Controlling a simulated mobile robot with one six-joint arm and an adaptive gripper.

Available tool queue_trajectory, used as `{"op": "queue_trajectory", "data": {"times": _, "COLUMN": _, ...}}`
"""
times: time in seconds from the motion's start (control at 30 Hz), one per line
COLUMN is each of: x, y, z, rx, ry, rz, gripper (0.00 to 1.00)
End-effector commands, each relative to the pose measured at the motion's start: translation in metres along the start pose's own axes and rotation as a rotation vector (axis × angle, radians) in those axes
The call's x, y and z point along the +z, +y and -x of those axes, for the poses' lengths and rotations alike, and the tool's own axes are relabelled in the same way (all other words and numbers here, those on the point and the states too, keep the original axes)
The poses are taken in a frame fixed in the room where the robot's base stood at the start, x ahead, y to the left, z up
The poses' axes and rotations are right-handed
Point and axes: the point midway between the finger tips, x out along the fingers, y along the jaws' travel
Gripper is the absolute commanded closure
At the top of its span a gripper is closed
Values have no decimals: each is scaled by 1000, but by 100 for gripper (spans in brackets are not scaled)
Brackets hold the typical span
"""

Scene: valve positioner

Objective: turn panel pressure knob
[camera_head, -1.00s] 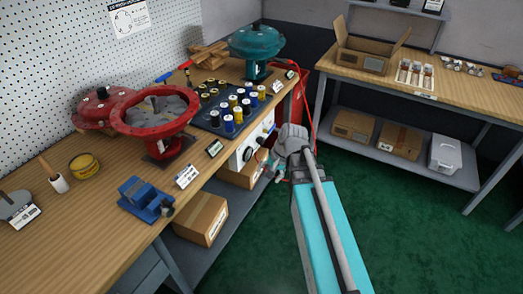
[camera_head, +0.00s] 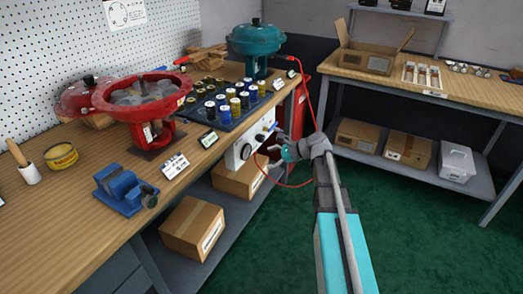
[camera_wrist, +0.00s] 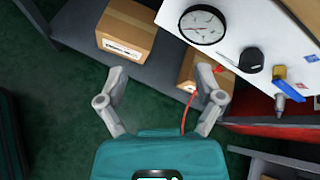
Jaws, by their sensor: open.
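The white pressure panel (camera_head: 232,159) hangs under the front edge of the left workbench. It carries a round gauge (camera_wrist: 202,25), a black knob (camera_wrist: 250,61) and a blue-handled valve (camera_wrist: 286,77), all clear in the wrist view. The gauge also shows in the head view (camera_head: 245,152). My gripper (camera_wrist: 161,75) is open and empty. In the head view my gripper (camera_head: 285,151) is just right of the panel, apart from it. In the wrist view the knob lies up and right of the fingers, outside the gap between them.
A red hose (camera_head: 309,100) loops down near my gripper. Cardboard boxes (camera_head: 194,228) sit on the shelf below. The bench top holds a red actuator (camera_head: 143,96), a teal actuator (camera_head: 256,42), a tray of several cylinders and a blue vise (camera_head: 124,189). The green floor is clear.

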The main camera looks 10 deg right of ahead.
Motion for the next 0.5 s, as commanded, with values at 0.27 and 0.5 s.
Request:
{"op": "queue_trajectory", "data": {"times": 0.27, "x": -46, "y": -33, "z": -4, "rx": -116, "ry": -161, "rz": -286, "gripper": 15}}
{"op": "queue_trajectory", "data": {"times": 0.5, "x": -81, "y": -62, "z": 5, "rx": -189, "ry": -322, "rz": -530, "gripper": 15}}
